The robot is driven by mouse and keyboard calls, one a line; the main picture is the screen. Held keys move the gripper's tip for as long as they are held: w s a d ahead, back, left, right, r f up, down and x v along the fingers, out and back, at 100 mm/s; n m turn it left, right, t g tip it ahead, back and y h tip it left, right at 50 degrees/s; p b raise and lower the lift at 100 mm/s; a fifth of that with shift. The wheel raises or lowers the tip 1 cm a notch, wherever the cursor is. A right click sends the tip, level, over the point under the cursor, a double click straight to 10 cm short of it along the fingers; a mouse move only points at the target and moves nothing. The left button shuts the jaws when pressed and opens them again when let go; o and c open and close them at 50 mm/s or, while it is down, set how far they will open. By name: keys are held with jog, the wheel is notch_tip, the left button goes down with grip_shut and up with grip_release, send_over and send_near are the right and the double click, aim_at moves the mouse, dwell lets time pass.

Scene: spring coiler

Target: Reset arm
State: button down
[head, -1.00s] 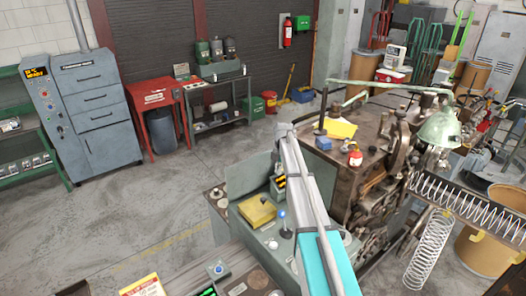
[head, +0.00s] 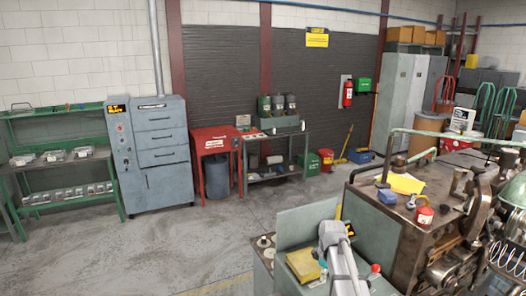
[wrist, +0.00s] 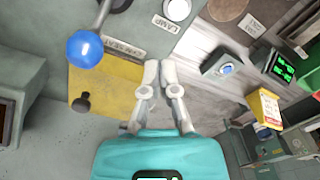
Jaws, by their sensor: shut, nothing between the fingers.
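My gripper (wrist: 160,76) shows in the wrist view with its two grey fingers together and nothing between them. It is over the machine's top, beside a yellow plate (wrist: 115,85) with a black knob. A lever with a blue ball (wrist: 85,48) stands to the left of the fingers. In the head view, my grey arm (head: 342,262) rises from the bottom edge, in front of the coiler machine (head: 410,220). The gripper's fingers do not show in the head view.
In the wrist view, a blue button box (wrist: 226,66), a green-lit display (wrist: 284,66) and a yellow-red sign (wrist: 265,108) are at the right. In the head view, a grey cabinet (head: 156,150) and red table (head: 214,142) stand behind open floor (head: 175,245).

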jog(key=s+a+f+m+b, duration=0.2)
jog(key=s+f+m+b, duration=0.2)
jog(key=s, duration=0.4)
jog(key=s+a+f+m+b, duration=0.2)
jog(key=s+f+m+b, duration=0.2)
jog(key=s+m, duration=0.3)
jog(key=shift+s+f, duration=0.4)
jog(key=shift+s, duration=0.55)
jog(key=shift+s, duration=0.15)
